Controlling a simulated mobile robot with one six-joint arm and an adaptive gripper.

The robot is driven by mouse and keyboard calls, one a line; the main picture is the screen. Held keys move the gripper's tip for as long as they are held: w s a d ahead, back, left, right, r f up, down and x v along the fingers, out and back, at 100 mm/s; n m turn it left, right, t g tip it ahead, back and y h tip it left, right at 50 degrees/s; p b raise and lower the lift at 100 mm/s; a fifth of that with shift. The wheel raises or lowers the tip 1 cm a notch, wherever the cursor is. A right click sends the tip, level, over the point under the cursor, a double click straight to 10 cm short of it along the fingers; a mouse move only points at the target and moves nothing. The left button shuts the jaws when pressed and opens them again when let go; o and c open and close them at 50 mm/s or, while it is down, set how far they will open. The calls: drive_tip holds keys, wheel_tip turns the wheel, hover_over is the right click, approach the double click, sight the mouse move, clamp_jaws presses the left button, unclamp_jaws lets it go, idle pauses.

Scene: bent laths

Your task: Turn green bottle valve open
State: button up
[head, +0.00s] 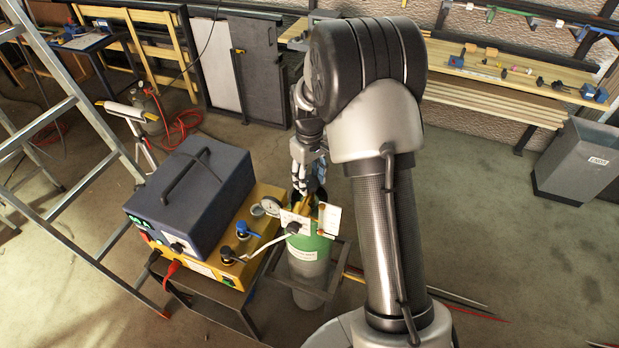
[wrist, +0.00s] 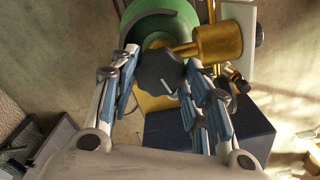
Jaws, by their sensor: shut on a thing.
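The green bottle (head: 308,243) stands upright beside the yellow unit, with a green upper part and a grey lower part. Its brass valve, with a gauge (head: 271,206), is at the top. In the wrist view the green bottle top (wrist: 161,24) lies beyond the fingers, with a brass fitting (wrist: 219,42) to the right. The dark lobed valve knob (wrist: 160,72) sits between the two fingers of my gripper (wrist: 160,64). My gripper is shut on this knob. In the head view my gripper (head: 309,178) is above the bottle, and the knob is mostly hidden by it.
A blue-grey box (head: 190,190) with a handle sits on a yellow unit (head: 258,236) left of the bottle. A ladder (head: 72,150) stands at left. Rods lie on the floor right of the bottle.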

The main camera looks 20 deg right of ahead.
sight(309, 182)
drive_tip(key=shift+n, duration=1.3)
drive_tip(key=o, duration=1.1)
drive_tip(key=shift+c, duration=0.2)
wheel_tip(309, 182, up, 12)
